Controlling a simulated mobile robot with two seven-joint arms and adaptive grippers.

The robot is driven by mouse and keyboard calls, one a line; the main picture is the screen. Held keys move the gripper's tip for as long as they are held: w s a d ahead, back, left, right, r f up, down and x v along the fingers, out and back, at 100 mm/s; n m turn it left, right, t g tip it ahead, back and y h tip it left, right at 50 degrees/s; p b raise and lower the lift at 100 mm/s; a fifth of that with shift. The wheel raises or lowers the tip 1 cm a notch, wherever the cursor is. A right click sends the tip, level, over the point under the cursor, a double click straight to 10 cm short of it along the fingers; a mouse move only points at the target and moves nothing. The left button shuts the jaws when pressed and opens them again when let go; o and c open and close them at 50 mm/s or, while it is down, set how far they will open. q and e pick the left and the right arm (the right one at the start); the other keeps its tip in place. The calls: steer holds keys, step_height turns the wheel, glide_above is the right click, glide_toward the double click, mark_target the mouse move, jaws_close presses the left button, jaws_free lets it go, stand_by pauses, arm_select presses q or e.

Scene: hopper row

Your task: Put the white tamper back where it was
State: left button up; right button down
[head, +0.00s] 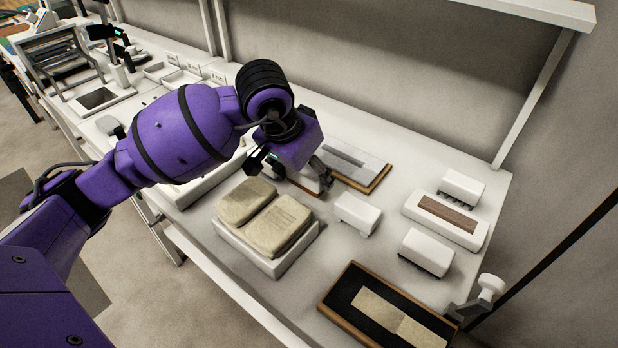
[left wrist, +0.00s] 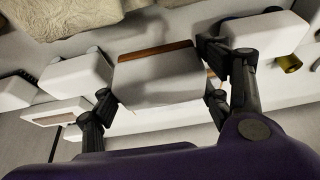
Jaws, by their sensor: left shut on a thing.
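My left gripper (head: 308,185) is shut on a white block with a brown lower edge, which I take to be the white tamper (left wrist: 160,78). In the left wrist view the two dark fingers (left wrist: 160,100) grip it at its sides. In the head view the gripper and arm hide most of it. It is just behind the tan sacks and left of a small white block (head: 357,213). I cannot tell whether it touches the table. My right gripper is not in view.
Tan sacks (head: 265,215) lie in a white tray (head: 262,262). Behind the gripper is a grey slab on a wooden board (head: 376,182). White blocks (head: 425,250) (head: 463,187) flank a white tray with a brown strip (head: 445,216). A dark wood-framed tray (head: 345,300) lies in front. Table (head: 335,245) is bare between them.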

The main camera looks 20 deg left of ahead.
mark_target(307, 183)
arm_select(q)
steer(key=shift+w+f, duration=0.25)
steer(key=shift+f, duration=0.1)
steer(key=shift+w+a+f, duration=0.1)
steer(key=shift+w+f, duration=0.1)
steer(key=shift+f, duration=1.4)
steer(key=shift+f, duration=0.2)
steer(key=o, duration=1.3)
